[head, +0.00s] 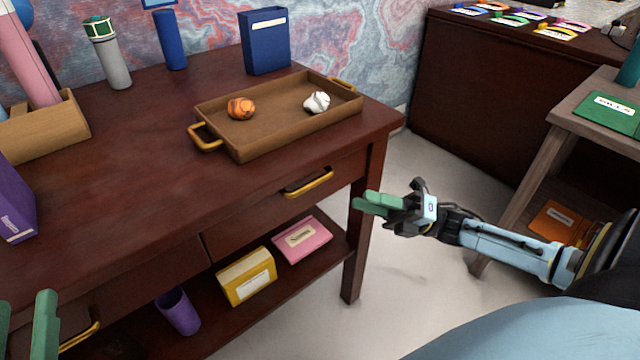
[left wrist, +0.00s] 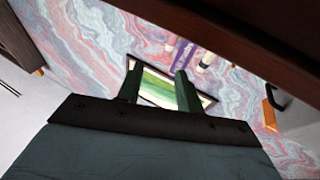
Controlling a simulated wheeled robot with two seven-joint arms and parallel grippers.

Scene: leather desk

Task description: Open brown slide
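The brown desk (head: 110,150) has two drawers in its front. The right drawer (head: 265,210) has a gold handle (head: 309,183) and looks shut. The left drawer (head: 150,290) has a gold handle (head: 80,338), partly cut off by the lower picture edge; this drawer also looks shut. My left gripper (head: 25,322) is at the lower left corner, just left of that handle. Its green fingers stand apart and empty, also in the left wrist view (left wrist: 159,88). My right gripper (head: 372,203) is right of the desk's front leg, apart from it. Its fingers overlap from this side.
A brown tray (head: 270,135) with an orange-striped ball (head: 240,108) and a white ball (head: 316,101) lies on the desk. The lower shelf holds a purple cup (head: 178,311), a yellow box (head: 247,277) and a pink book (head: 302,240). Floor right of the desk is clear.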

